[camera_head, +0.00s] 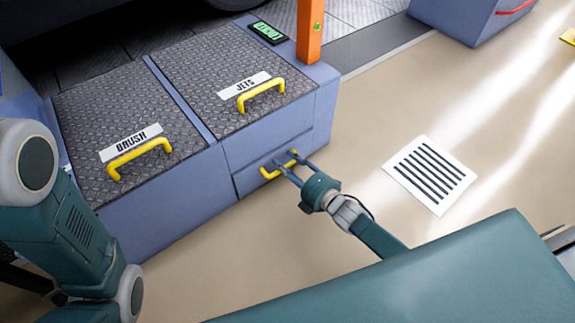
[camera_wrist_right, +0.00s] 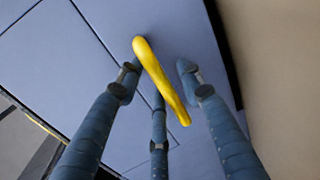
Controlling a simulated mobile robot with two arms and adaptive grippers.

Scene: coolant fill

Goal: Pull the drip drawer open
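The drip drawer (camera_head: 248,179) is the low blue-grey panel in the side of the blue unit, and it looks flush with that side. Its yellow handle (camera_head: 268,174) is partly hidden by my fingers in the head view. My right gripper (camera_head: 291,162) is at this handle. In the right wrist view the yellow handle (camera_wrist_right: 160,80) lies between my spread fingers (camera_wrist_right: 157,82), with a visible gap to the right finger. The left fingertip is close to the handle; whether it touches, I cannot tell. My left arm shows at the left edge, its gripper out of view.
The unit's top has two tread-plate lids, labelled BRUSH (camera_head: 85,95) and JETS (camera_head: 205,60), each with a yellow handle. An orange post (camera_head: 310,30) stands at its far corner. A floor grate (camera_head: 430,174) lies to the right; the beige floor around it is clear.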

